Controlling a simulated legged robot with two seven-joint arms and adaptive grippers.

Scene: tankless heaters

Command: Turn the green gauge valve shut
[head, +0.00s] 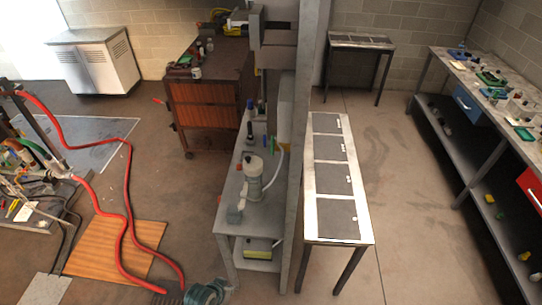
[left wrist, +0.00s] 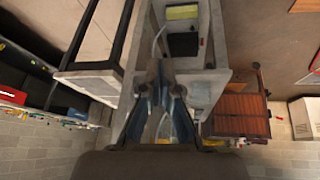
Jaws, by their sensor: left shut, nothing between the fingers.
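I cannot single out the green gauge valve with certainty. In the head view, small green parts (head: 28,143) show among pipes and hoses on the rig at the left edge. A small green item (head: 272,142) also stands on the narrow grey bench near the post. In the left wrist view, my left gripper (left wrist: 163,88) is shut and empty, its blue-grey fingers in front of a grey bench. It touches no valve that I can see. My right gripper is in neither view.
A tall grey post (head: 304,150) rises by the narrow bench (head: 228,220). A long table with dark panels (head: 336,217) stands to its right. Open floor lies before the right workbench (head: 440,130).

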